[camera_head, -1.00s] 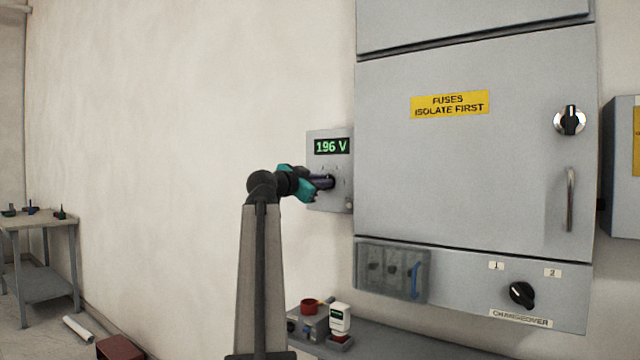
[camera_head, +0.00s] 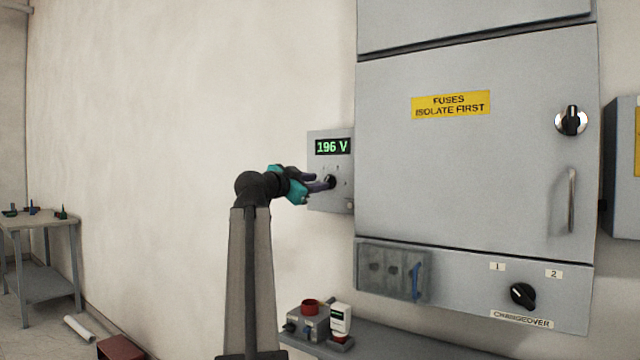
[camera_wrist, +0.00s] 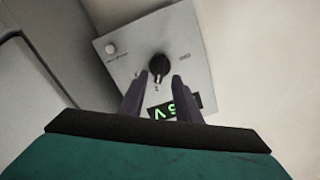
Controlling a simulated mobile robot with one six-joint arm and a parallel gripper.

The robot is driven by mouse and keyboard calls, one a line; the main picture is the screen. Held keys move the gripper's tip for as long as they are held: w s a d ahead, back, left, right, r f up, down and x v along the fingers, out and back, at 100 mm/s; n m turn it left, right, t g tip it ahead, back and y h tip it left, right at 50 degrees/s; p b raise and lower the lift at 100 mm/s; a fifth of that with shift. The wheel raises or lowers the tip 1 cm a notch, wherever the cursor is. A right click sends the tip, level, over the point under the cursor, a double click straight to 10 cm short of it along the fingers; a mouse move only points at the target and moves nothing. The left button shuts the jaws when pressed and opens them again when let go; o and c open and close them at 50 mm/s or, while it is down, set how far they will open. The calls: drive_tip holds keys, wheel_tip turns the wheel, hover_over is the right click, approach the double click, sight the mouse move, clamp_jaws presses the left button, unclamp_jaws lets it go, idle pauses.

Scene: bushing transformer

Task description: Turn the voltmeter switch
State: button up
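The voltmeter box (camera_head: 340,198) is a grey panel on the wall left of the large cabinet, with a green display (camera_head: 332,147) reading 196 V. Its black rotary switch (camera_head: 330,182) sits below the display. In the wrist view the switch (camera_wrist: 159,67) shows whole, with a light pointer mark, just beyond the fingertips. My gripper (camera_wrist: 161,82) is open, its two dark fingers apart with nothing between them. In the head view my gripper (camera_head: 322,185) is close to the switch, from the left. The wrist view shows the box face (camera_wrist: 205,75) turned upside down.
The grey cabinet (camera_head: 460,170) stands right of the box, with a handle (camera_head: 571,200) and a changeover knob (camera_head: 522,295). A shelf (camera_head: 400,346) below carries a small grey box (camera_head: 307,325) and a white device (camera_head: 340,318). The wall at left is clear.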

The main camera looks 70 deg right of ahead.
drive_tip(key=v, duration=1)
drive_tip(key=shift+w, duration=0.1)
